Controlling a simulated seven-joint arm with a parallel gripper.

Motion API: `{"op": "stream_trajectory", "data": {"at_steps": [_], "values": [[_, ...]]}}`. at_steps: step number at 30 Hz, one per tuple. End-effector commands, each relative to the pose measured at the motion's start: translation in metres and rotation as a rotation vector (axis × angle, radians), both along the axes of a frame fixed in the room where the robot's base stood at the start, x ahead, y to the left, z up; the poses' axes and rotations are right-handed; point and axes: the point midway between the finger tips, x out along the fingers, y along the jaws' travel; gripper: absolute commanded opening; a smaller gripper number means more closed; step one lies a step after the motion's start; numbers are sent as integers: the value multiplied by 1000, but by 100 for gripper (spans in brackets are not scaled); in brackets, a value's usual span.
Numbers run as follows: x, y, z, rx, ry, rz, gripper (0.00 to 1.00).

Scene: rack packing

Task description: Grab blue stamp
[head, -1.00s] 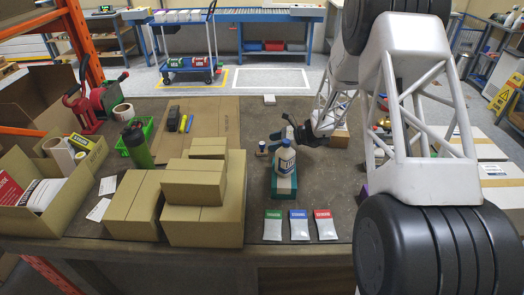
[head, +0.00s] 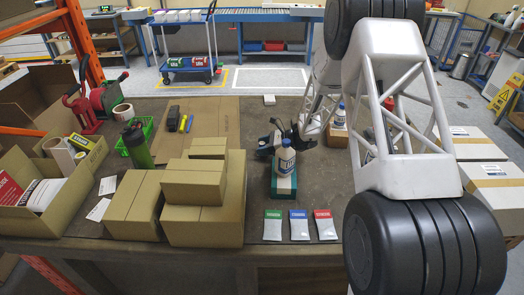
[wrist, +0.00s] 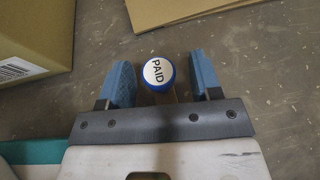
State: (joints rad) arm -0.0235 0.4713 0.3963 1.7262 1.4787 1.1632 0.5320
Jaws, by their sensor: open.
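The blue stamp (wrist: 158,72) shows in the wrist view from above, with a round white top reading PAID and a blue rim. A brownish part of it shows below the rim. My gripper (wrist: 163,78) is open, with one blue finger on each side of the stamp and a gap visible on both sides. In the head view my gripper (head: 267,143) is low over the table behind the white bottle. There the stamp cannot be made out behind the fingers.
Stacked cardboard boxes (head: 205,212) stand to the left. A flat cardboard sheet (head: 213,120) lies behind. Three sachets (head: 299,226) lie at the front edge.

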Motion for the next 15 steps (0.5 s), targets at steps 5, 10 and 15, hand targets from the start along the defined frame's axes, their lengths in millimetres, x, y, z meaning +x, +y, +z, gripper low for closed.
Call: {"op": "stream_trajectory", "data": {"at_steps": [5,10,15], "values": [[2,17,-6,0,-1,0,59],[3,20,-8,0,-1,0,59],[3,20,-8,0,-1,0,59]]}}
